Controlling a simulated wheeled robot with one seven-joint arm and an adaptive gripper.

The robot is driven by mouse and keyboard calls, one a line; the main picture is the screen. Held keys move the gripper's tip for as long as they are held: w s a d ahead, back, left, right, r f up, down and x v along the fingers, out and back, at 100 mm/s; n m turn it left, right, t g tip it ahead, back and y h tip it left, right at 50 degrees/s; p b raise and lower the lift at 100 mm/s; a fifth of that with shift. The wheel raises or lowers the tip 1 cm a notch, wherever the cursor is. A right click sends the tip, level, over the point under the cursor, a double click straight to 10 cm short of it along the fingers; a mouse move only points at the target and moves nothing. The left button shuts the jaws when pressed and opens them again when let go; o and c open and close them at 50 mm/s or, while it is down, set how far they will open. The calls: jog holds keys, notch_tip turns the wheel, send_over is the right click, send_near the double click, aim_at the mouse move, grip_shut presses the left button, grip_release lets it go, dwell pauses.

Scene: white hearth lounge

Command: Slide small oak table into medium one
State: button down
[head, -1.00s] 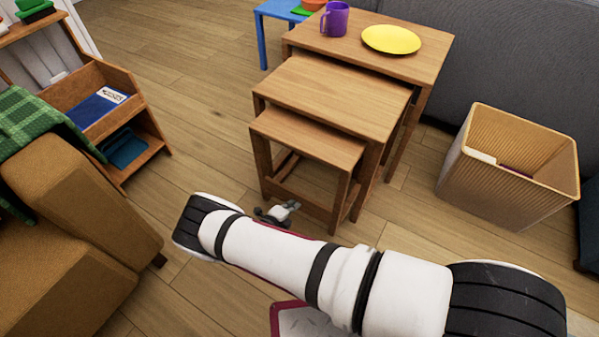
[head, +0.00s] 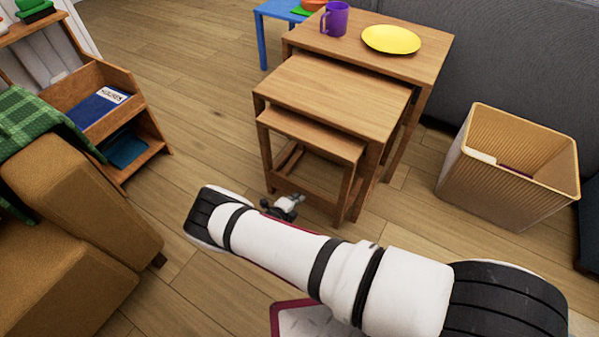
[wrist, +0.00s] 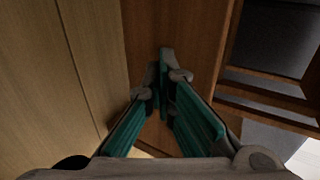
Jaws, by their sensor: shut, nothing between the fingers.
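The small oak table (head: 310,131) stands lowest at the front of the nest. Its rear part is under the medium oak table (head: 335,92), and a front strip of its top sticks out. My gripper (head: 290,203) is low by the small table's front, partly hidden behind my arm. In the wrist view my gripper (wrist: 163,75) has its teal-padded fingers shut and empty. Its tips are at a brown wooden part of the table (wrist: 185,40); I cannot tell whether they touch it.
The large table (head: 420,62) behind holds a purple mug (head: 335,19) and a yellow plate (head: 391,39). A woven bin (head: 510,165) stands at right. A brown armchair (head: 80,200) and a shelf unit (head: 118,120) are at left. Wood floor between them is clear.

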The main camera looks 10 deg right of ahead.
aim_at(301, 191)
jog(key=shift+w+d, duration=0.8)
jog(key=shift+w, duration=0.15)
jog(key=shift+w+d, duration=0.75)
jog(key=shift+w, duration=0.2)
jog(key=shift+r+p+v, duration=0.25)
jog(key=shift+p+v, duration=1.45)
jog(key=shift+v, duration=0.9)
jog(key=shift+w, duration=0.1)
